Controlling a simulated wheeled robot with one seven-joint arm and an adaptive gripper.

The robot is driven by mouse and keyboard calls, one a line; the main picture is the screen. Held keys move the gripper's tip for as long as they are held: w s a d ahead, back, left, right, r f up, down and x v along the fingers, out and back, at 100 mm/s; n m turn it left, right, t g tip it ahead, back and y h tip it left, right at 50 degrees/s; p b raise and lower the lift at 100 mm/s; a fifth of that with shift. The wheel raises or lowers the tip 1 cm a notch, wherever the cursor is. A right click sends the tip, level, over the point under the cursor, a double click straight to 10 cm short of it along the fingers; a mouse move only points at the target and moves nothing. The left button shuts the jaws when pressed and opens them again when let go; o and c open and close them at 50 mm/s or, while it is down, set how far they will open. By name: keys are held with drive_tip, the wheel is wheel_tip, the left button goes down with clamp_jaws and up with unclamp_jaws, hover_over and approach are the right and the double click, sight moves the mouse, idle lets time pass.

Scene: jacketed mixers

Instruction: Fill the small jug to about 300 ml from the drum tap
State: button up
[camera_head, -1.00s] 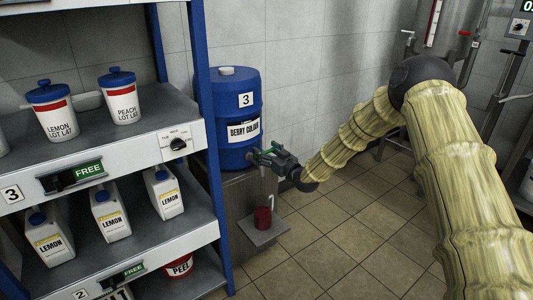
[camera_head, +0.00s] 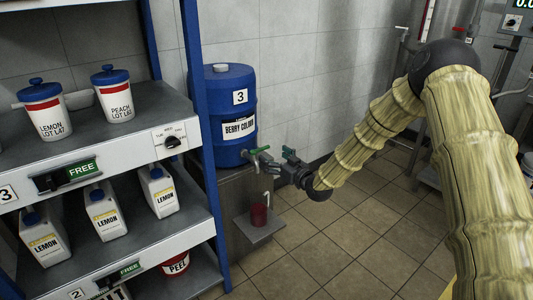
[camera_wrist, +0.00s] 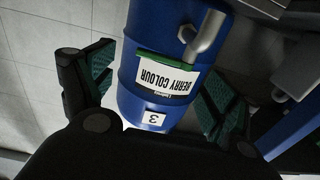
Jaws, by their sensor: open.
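The blue drum (camera_head: 226,105), labelled BERRY COLOUR and numbered 3, stands on a metal stand behind the shelf. Its green-handled tap (camera_head: 257,153) sticks out low on its right side. The small red jug (camera_head: 259,215) stands upright on a small ledge below the tap; its fill level cannot be seen. My gripper (camera_head: 284,163) is open and empty, just right of the tap and apart from it. In the wrist view the drum (camera_wrist: 130,75) shows upside down between the open fingers, with the green tap handle (camera_wrist: 165,62) across it. The jug is not visible there.
A blue-framed shelf (camera_head: 200,120) on the left holds LEMON and PEACH tubs and several white LEMON bottles. The ledge (camera_head: 272,228) under the tap is small. Tiled floor (camera_head: 330,245) to the right is clear. Metal equipment stands at the far right.

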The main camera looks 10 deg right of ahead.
drive_tip(key=v, duration=0.4)
drive_tip(key=shift+s+d, duration=0.1)
drive_tip(key=shift+s, duration=0.05)
drive_tip(key=s+a+f+m+g+h, duration=0.2)
drive_tip(key=s+f+g, duration=0.1)
drive_tip(key=s+f, duration=0.8)
drive_tip(key=s+a+f+m+g+h, duration=0.15)
drive_tip(key=s+f+g, duration=0.25)
drive_tip(key=s+f, duration=0.65)
drive_tip(key=s+f+g+h, duration=0.15)
drive_tip(key=s+f, duration=0.25)
drive_tip(key=s, duration=0.4)
drive_tip(key=s+f+m+g, duration=0.1)
drive_tip(key=s+f+g, duration=0.2)
drive_tip(key=s+f, duration=0.3)
drive_tip(key=s+f+g+h, duration=0.1)
drive_tip(key=s+f+g, duration=0.15)
drive_tip(key=s, duration=0.65)
drive_tip(key=s+d+f+g+h, duration=0.1)
drive_tip(key=s+d+g, duration=0.1)
drive_tip(key=s, duration=1)
wheel_tip(320, 180, up, 25)
drive_tip(key=p, duration=2.5)
drive_tip(key=shift+s+d+r+m+h+p, duration=0.2)
drive_tip(key=shift+s+m+h+p, duration=0.15)
drive_tip(key=shift+s+m, duration=0.15)
